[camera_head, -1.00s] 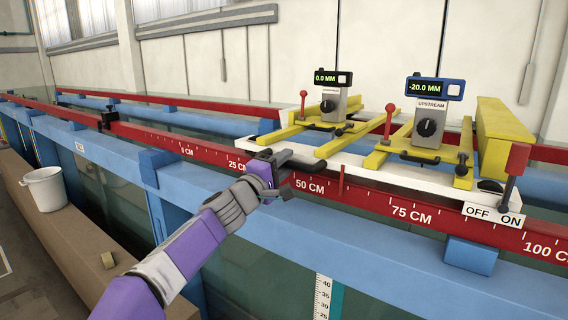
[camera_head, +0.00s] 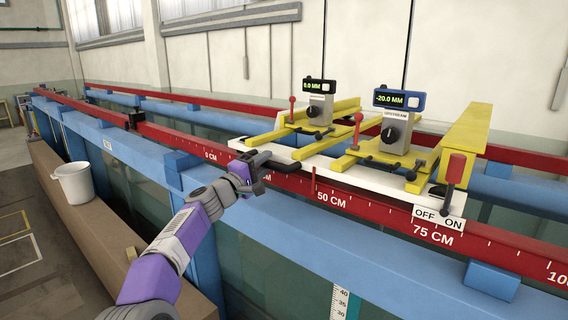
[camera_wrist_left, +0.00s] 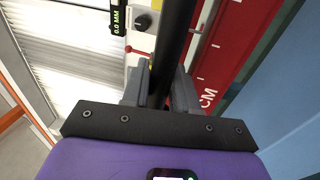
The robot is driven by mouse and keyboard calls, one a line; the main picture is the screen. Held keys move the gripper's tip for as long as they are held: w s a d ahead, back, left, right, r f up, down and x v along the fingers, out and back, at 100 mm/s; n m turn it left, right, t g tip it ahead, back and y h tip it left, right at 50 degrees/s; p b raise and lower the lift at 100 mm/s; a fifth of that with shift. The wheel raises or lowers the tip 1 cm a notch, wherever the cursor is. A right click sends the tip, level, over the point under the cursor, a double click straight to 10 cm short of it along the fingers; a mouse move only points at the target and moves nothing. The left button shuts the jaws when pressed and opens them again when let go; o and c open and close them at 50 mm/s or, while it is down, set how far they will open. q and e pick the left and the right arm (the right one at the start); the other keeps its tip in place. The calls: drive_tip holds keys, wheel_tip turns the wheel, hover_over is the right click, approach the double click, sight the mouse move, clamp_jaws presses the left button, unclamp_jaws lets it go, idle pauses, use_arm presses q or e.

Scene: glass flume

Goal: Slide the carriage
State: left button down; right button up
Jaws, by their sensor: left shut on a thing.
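The carriage (camera_head: 345,177) is a white plate bearing yellow frames, and it sits across the red rails. A black handle (camera_head: 283,163) sticks out at its near left corner. My left gripper (camera_head: 256,168) is shut on this handle. In the left wrist view the fingers (camera_wrist_left: 165,88) close around the dark bar (camera_wrist_left: 176,35). A red pointer (camera_head: 313,181) on the carriage stands just left of the 50 CM mark on the near red rail (camera_head: 385,219). A red-topped lever (camera_head: 454,168) rises beside the OFF/ON label (camera_head: 438,218). My right gripper is out of view.
Two gauges (camera_head: 320,87) (camera_head: 396,100) on the carriage read 0.0 MM and -20.0 MM. A black clamp (camera_head: 136,121) sits on the near rail further left, with bare rail between. A white bucket (camera_head: 74,186) stands on the brown ledge below.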

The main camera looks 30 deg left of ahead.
use_arm(q)
drive_tip(key=shift+w+a+f, duration=0.2)
drive_tip(key=shift+w+a, duration=0.05)
drive_tip(key=shift+s+d+r+m+h, duration=0.15)
drive_tip(key=shift+s+d+m+h, duration=0.2)
drive_tip(key=shift+d, duration=0.2)
drive_tip(key=c, duration=1.1)
unclamp_jaws()
drive_tip(key=shift+c, duration=0.2)
drive_tip(key=shift+o, duration=0.6)
drive_tip(key=shift+w+a, duration=0.1)
drive_tip(key=shift+a, duration=0.15)
drive_tip(key=b+v, duration=0.3)
drive_tip(key=v, duration=0.4)
drive_tip(key=shift+s, duration=0.3)
